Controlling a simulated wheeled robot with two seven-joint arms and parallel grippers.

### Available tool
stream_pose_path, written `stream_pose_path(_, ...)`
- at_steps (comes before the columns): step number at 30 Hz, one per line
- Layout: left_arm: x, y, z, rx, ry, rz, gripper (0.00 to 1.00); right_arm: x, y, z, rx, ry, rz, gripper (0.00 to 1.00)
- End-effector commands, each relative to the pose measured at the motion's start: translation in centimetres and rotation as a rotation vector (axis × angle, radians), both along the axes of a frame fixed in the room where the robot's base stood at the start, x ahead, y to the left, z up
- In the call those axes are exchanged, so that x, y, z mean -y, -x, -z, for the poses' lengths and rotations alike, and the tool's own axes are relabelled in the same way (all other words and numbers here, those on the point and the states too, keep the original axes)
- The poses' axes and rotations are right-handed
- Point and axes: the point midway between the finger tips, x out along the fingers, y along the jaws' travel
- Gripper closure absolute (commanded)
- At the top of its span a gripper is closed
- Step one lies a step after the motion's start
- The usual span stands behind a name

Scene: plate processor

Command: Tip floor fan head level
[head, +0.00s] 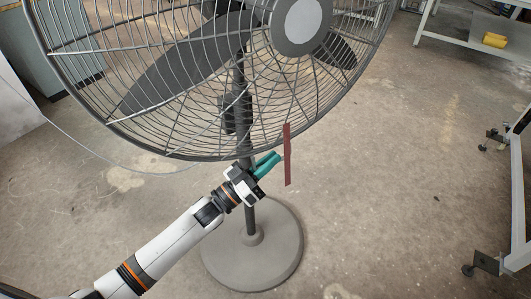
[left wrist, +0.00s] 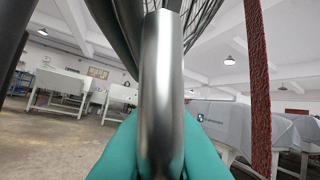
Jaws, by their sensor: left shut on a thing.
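The floor fan's round wire-cage head (head: 90,100) fills the upper left of the head view, its grey hub (head: 302,22) turned toward the camera. I cannot tell its exact tilt. It stands on a dark pole (head: 250,218) and a round grey base (head: 270,268). My left gripper (head: 268,163) is at the bottom of the cage, its teal fingers shut on the rim. In the left wrist view the silver rim (left wrist: 161,90) lies between the teal fingers (left wrist: 160,150). A dark red strip (head: 287,155) hangs beside the fingers. My right gripper is not in view.
A metal frame on feet (head: 519,205) stands at the right edge. A table (head: 480,35) with a yellow object (head: 494,40) is at the back right. A grey cabinet (head: 70,45) is behind the fan. The concrete floor (head: 400,180) between is open.

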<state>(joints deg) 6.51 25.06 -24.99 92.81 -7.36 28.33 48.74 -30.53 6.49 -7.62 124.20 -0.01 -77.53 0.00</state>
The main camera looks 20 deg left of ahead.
Motion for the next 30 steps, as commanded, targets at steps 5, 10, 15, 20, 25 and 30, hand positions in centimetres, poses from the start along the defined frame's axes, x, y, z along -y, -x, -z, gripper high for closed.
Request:
stream_pose_path(5, 0.3, 0.2, -0.2, 0.005, 0.004, 0.006, 1.0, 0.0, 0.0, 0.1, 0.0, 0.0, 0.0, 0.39)
stream_pose_path(10, 0.4, 0.2, -0.2, 0.007, 0.004, 0.007, 0.82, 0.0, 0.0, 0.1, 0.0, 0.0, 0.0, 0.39)
stream_pose_path(15, 0.3, 0.2, -0.1, 0.005, 0.003, 0.005, 0.68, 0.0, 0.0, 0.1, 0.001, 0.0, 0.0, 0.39)
stream_pose_path(20, 0.2, 0.1, -0.1, 0.003, 0.002, 0.003, 0.68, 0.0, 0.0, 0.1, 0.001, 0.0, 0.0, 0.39)
stream_pose_path(25, -0.4, 0.8, 0.4, 0.001, 0.0, 0.003, 0.68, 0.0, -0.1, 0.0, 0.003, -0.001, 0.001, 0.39)
stream_pose_path(30, -2.4, 3.2, 1.7, -0.003, 0.0, 0.003, 0.68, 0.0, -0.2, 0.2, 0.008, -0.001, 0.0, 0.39)
